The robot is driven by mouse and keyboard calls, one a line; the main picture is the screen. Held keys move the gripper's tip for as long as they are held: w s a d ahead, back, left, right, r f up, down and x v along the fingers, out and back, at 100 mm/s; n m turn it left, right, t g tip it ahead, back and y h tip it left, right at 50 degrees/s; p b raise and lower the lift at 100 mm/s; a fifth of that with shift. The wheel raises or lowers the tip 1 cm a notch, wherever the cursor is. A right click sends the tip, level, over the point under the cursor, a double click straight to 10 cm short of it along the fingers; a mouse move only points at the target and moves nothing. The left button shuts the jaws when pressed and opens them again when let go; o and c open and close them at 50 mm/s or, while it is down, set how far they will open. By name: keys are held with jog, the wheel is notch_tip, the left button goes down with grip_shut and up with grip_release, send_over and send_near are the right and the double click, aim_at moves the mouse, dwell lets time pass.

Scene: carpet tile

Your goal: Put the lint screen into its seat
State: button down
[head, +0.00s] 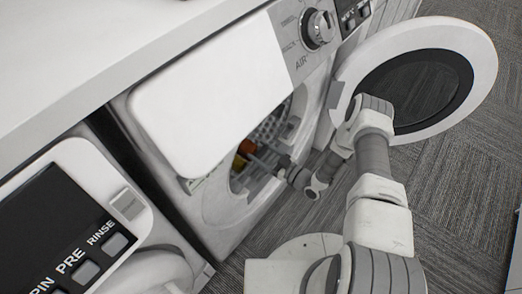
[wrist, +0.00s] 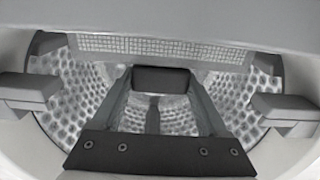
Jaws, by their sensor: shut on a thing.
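In the wrist view, the two fingers of my gripper (wrist: 161,84) are closed on a dark block between their tips. This block appears to be the grip of the lint screen (wrist: 160,46), whose wide pale mesh strip spans the view just beyond the fingertips. A plain grey surface hides the strip's upper side. The seat cannot be told apart from the surrounding grey parts. In the head view, my gripper (head: 272,166) reaches into the dryer's round opening (head: 235,195); the screen cannot be made out there.
The round dryer door (head: 482,68) stands open at the right, beside my arm. Grey blocks jut in at the left (wrist: 28,88) and right (wrist: 288,106) of the wrist view. Red (head: 246,146) and yellow (head: 239,162) items show inside the dryer. Open carpet (head: 465,190) lies right.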

aim_at(262, 158)
jog(key=shift+f, duration=1.7)
grip_release()
jog(key=shift+s+d, duration=0.15)
